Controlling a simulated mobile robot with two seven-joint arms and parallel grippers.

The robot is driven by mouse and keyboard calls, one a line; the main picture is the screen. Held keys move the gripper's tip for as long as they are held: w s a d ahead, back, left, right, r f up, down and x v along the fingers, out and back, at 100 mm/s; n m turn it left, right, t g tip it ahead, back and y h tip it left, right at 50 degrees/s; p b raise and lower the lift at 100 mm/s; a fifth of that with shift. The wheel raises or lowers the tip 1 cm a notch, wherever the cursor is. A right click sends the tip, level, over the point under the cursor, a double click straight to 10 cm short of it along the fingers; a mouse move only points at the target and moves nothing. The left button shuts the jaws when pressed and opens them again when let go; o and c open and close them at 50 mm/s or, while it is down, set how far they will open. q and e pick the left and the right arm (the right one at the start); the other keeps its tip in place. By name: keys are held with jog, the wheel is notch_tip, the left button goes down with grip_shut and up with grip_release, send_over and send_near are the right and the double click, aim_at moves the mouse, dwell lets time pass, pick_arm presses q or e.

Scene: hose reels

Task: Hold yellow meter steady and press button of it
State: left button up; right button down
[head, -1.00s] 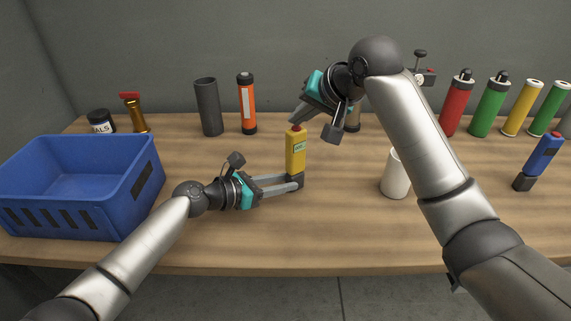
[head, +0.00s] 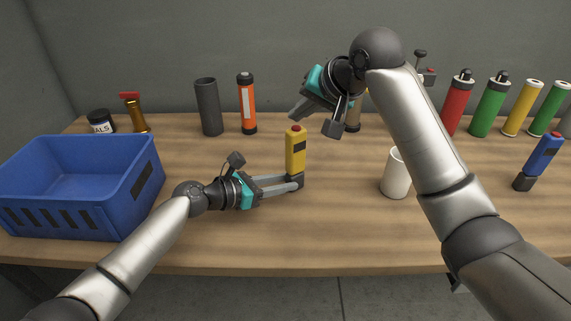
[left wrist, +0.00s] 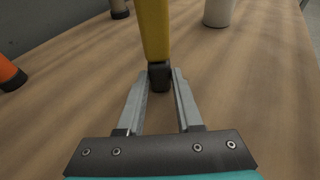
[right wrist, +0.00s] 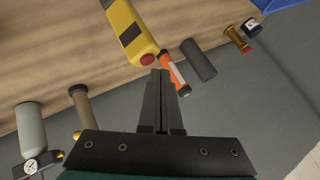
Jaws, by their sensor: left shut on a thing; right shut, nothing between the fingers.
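The yellow meter (head: 293,163) stands upright on the table, with a red button (head: 296,128) on top and a dark display (head: 299,146). My left gripper (head: 294,182) is shut on its black lower end, which shows between the fingers in the left wrist view (left wrist: 159,78). My right gripper (head: 293,114) is shut and empty, its tips just above the button and apart from it. In the right wrist view the red button (right wrist: 147,59) lies just left of the closed fingertips (right wrist: 160,72).
A blue crate (head: 130,190) stands at the left. A white cup (head: 394,178) is right of the meter, under my right arm. A grey cylinder (head: 208,108) and an orange flashlight (head: 247,105) stand behind. A blue meter (head: 540,160) and several coloured cylinders are at the right.

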aim_at(299, 132)
pick_arm(q)
jog(key=shift+f, duration=0.1)
jog(key=o, duration=1.1)
jog(key=shift+c, duration=0.2)
pick_arm(e)
notch_tip(299, 132, up, 6)
pick_arm(q)
jog(key=shift+a, duration=0.1)
